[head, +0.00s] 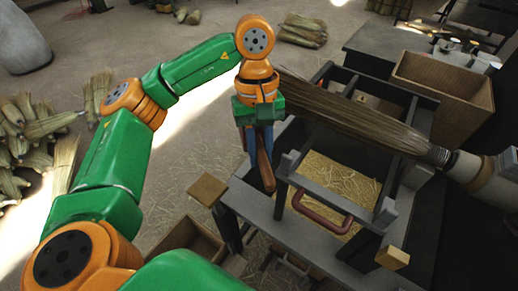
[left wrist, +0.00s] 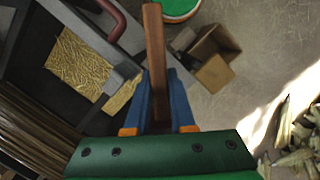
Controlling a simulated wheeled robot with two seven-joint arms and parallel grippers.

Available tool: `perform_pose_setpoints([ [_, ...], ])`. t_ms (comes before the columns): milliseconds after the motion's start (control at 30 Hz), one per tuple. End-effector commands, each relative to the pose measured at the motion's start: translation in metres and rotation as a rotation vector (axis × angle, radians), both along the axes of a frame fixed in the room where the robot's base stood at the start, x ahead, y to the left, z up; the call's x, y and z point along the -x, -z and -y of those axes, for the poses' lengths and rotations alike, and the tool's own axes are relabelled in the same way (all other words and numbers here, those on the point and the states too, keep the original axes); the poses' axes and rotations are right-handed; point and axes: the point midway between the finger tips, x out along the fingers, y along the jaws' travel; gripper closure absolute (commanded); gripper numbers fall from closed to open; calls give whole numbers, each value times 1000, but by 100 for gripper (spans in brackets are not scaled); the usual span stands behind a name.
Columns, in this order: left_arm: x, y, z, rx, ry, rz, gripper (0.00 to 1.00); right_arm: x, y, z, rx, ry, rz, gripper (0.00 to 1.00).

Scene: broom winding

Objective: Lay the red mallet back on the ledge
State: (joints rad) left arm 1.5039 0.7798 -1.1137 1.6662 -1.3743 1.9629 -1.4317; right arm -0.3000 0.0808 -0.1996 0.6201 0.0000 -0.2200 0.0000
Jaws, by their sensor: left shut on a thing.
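My left gripper (head: 260,150) has blue fingers and points down beside the left side of the dark winding bench. It is shut on the red-brown mallet (head: 265,172), whose long bar hangs below the fingers. In the left wrist view the mallet (left wrist: 154,38) runs between the two fingers (left wrist: 160,82) and out past their tips; the rest is hidden by the gripper. The grey ledge (head: 256,204) along the bench's left side lies close below the mallet. I cannot tell whether they touch. My right gripper is not in view.
A straw broom (head: 350,115) lies across the bench frame, close right of my gripper. A dark red handle (head: 322,212) sits on the bench front. A straw-filled bin (head: 325,180) lies inside. Wooden boxes (head: 183,240) stand below left. Straw bundles (head: 28,130) lie on the floor.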

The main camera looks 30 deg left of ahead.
Motion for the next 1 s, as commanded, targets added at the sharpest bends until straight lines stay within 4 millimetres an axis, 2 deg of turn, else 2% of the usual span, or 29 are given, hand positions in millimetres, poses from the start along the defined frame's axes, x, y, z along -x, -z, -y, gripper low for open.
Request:
perform_pose_setpoints([
  [33, -3, 36, -4, 4, -62, -7, 100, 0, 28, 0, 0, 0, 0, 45],
  [200, -17, 127, -25, 18, -338, -21, 100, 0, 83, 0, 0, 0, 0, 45],
  [300, -21, 162, -38, 26, -467, -21, 100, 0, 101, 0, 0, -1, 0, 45],
  [500, -23, 198, -53, 37, -604, -22, 100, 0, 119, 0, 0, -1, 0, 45],
  [667, -39, 203, -61, 47, -716, -21, 100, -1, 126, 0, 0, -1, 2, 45],
  [833, -42, 208, -62, 47, -739, -21, 100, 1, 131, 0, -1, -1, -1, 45],
  [1000, -41, 228, -62, 47, -736, -21, 100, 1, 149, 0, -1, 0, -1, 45],
])
